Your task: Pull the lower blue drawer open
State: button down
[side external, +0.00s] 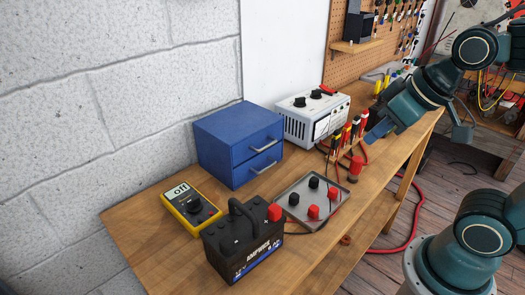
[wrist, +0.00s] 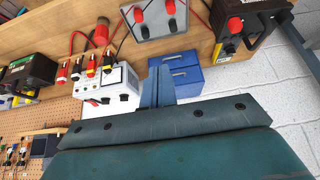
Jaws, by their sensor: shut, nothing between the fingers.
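The blue two-drawer cabinet (side external: 222,143) stands on the bench against the grey wall. Its lower drawer (side external: 257,168) looks shut, with a light bar handle (side external: 265,167) across its front; the drawer above it looks shut too. In the wrist view, which is upside down, the cabinet (wrist: 190,77) shows just beyond my fingertips and is partly hidden by them.

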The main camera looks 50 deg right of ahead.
jog(key=w+f+t, duration=0.1)
jog(key=w+f, duration=0.5)
jog(key=w, duration=0.3)
jog(key=w+f+t, duration=0.1)
jog(key=w+f, duration=0.5)
jog(key=w, duration=0.4)
jog(key=shift+a+t, duration=0.3)
jog(key=shift+a, duration=0.05)
jog(key=shift+w+f, duration=0.1)
jog(key=shift+f, duration=0.05)
send_near(261, 165)
jog(key=shift+x, duration=2.4)
